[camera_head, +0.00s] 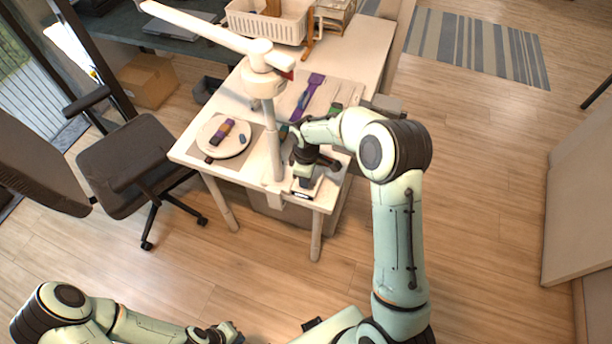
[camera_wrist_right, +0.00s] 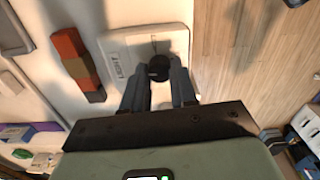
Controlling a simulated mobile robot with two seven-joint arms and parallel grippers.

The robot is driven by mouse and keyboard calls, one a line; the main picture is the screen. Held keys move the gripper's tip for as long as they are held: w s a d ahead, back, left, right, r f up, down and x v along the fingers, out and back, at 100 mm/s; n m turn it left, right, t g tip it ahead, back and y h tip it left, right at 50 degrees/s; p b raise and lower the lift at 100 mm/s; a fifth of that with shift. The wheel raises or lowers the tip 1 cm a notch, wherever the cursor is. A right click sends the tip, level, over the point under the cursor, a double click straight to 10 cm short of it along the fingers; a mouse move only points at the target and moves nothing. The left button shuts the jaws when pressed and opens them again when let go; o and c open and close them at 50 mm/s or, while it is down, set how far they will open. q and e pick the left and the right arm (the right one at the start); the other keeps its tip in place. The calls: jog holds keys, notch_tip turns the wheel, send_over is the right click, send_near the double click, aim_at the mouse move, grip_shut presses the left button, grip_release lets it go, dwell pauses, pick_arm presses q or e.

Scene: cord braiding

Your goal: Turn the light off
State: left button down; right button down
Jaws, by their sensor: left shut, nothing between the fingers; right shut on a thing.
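A white switch box (camera_wrist_right: 122,43) with printed lettering sits on the white table, in the right wrist view. A round black knob (camera_wrist_right: 158,68) is on its face. My right gripper (camera_wrist_right: 159,84) is shut on the knob, with a grey finger on each side. In the head view the box (camera_head: 303,190) is at the table's near edge, partly hidden under my right gripper (camera_head: 305,174). A white lamp-like post and arm (camera_head: 203,29) rises over the table. Whether it is lit is unclear. My left gripper (camera_head: 228,334) is shut and empty, low over the floor, away from the table.
A round white plate (camera_head: 224,150) with purple and blue pieces lies on the table's left. A purple strap (camera_head: 307,97) and a white basket (camera_head: 265,25) are further back. A reddish-brown block (camera_wrist_right: 77,63) lies beside the box. An office chair (camera_head: 125,160) stands left; floor is clear in front.

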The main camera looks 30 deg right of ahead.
pick_arm(q)
jog(key=shift+w+r, duration=0.1)
pick_arm(e)
jog(key=shift+n, duration=0.6)
jog(key=c, duration=0.9)
grip_release()
pick_arm(q)
jog(key=shift+w+r+p, duration=0.4)
jog(key=shift+r, duration=0.05)
pick_arm(e)
notch_tip(320, 180, up, 14)
jog(key=shift+f, duration=0.25)
pick_arm(q)
jog(key=shift+s, duration=0.1)
pick_arm(e)
jog(key=shift+f, duration=0.1)
